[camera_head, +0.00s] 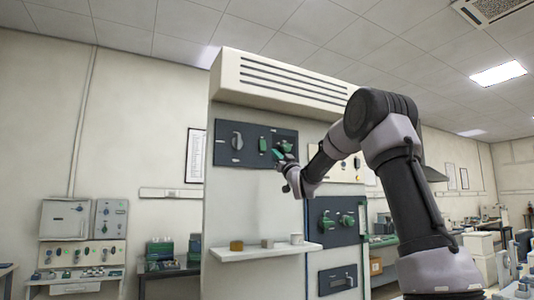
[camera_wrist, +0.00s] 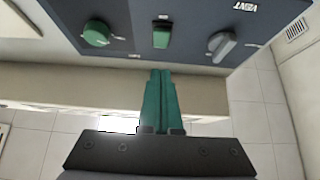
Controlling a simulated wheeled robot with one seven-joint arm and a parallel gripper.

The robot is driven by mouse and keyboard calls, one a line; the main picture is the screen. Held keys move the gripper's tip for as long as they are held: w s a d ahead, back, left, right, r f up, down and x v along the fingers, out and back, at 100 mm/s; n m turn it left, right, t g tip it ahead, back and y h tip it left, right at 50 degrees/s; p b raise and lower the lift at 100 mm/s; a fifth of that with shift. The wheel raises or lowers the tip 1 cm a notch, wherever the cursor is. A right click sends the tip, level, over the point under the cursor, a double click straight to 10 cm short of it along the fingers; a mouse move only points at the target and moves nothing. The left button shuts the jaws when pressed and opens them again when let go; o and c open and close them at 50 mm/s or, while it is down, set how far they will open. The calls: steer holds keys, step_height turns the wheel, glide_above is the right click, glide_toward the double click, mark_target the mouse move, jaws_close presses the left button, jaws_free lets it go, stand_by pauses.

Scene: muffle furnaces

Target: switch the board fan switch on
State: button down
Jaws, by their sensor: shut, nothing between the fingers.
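A dark control panel (camera_head: 225,155) is mounted high on the pale cabinet; it also shows upside down in the wrist view (camera_wrist: 190,12). It carries a green rocker switch (camera_wrist: 161,35) in the middle, a grey knob (camera_wrist: 222,46) near the word VENT, and a green round knob (camera_wrist: 96,33). The small label by the rocker is too small to read, and whether it is on or off I cannot tell. My gripper (camera_wrist: 160,72) is shut and empty, its green fingertips pointing at the rocker with a visible gap in the picture. In the head view my gripper (camera_head: 277,153) is in front of the panel's right part.
A white shelf (camera_head: 240,254) with small blocks juts out below the panel. A lower dark panel (camera_head: 330,238) with green knobs is to the right. A vent hood (camera_head: 280,80) overhangs above. Open air lies left of the cabinet.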

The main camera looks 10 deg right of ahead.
mark_target(263, 150)
steer(key=w, duration=0.2)
steer(key=w+a+r, duration=0.1)
steer(key=w, duration=0.1)
steer(key=w+a+r, duration=0.1)
steer(key=w, duration=0.1)
steer(key=shift+w+r, duration=0.15)
steer(key=shift+w, duration=0.1)
steer(key=shift+w+a, duration=0.2)
steer(key=shift+w, duration=0.25)
steer(key=shift+w+a+f, duration=0.15)
steer(key=shift+w+f, duration=0.1)
steer(key=shift+w, duration=0.25)
steer(key=shift+s, duration=0.15)
